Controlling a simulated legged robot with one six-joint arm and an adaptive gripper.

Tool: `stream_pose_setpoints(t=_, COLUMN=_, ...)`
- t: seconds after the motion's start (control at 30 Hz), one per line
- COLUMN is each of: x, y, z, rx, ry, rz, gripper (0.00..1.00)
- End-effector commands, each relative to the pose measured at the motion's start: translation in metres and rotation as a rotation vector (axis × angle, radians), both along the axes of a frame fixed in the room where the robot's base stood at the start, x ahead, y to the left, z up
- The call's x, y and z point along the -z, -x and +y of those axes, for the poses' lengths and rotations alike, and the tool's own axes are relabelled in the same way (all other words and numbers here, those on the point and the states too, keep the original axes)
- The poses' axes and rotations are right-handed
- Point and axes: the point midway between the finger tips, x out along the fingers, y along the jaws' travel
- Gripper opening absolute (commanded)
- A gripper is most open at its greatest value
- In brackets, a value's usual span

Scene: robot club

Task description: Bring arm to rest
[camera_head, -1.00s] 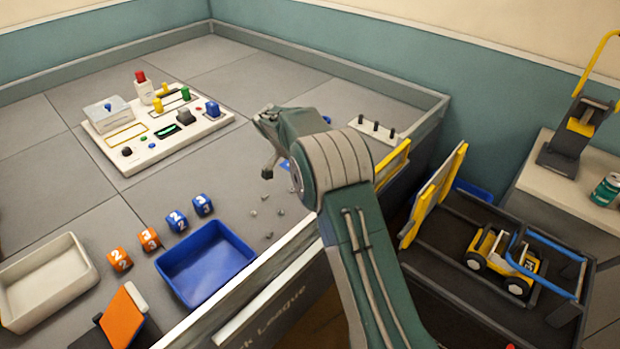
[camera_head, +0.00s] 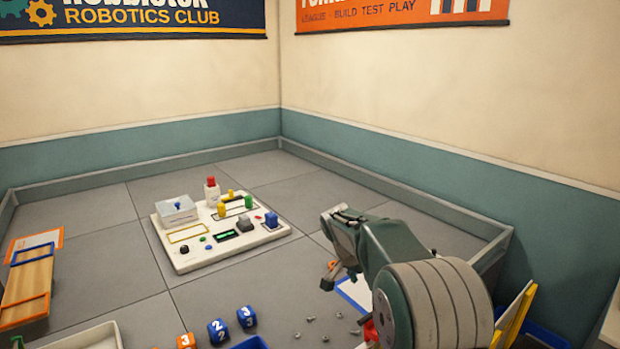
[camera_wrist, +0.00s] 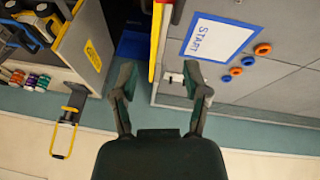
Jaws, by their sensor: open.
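My gripper (camera_wrist: 163,85) is open and empty in the wrist view, with its two dark fingers apart. Past its fingers lie the arena's wall edge and a white START card (camera_wrist: 217,37) with a blue border. In the head view my gripper (camera_head: 329,247) is held above the right part of the grey arena floor, and the thick round joint of my arm fills the lower right. The rest of my arm is out of the frame.
A white task board (camera_head: 215,240) with buttons and blocks stands mid-floor. A wooden ramp (camera_head: 27,285) is at left. Orange and blue rings (camera_wrist: 249,61) lie near the card. A yellow-handled device (camera_wrist: 68,125) stands outside the arena.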

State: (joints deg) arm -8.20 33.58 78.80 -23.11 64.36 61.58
Motion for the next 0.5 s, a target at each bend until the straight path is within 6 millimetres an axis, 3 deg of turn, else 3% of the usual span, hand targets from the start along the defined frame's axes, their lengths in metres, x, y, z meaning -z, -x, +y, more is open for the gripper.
stream_pose_setpoints(t=0.03, x=-0.017, y=0.013, z=-0.003, rx=-0.027, ry=-0.013, rz=-0.004, gripper=0.60)
stream_pose_setpoints(t=0.2, x=-0.058, y=0.056, z=-0.010, rx=-0.131, ry=-0.049, rz=-0.010, gripper=0.60)
stream_pose_setpoints(t=0.5, x=-0.108, y=0.143, z=-0.019, rx=-0.318, ry=-0.095, rz=-0.040, gripper=0.60)
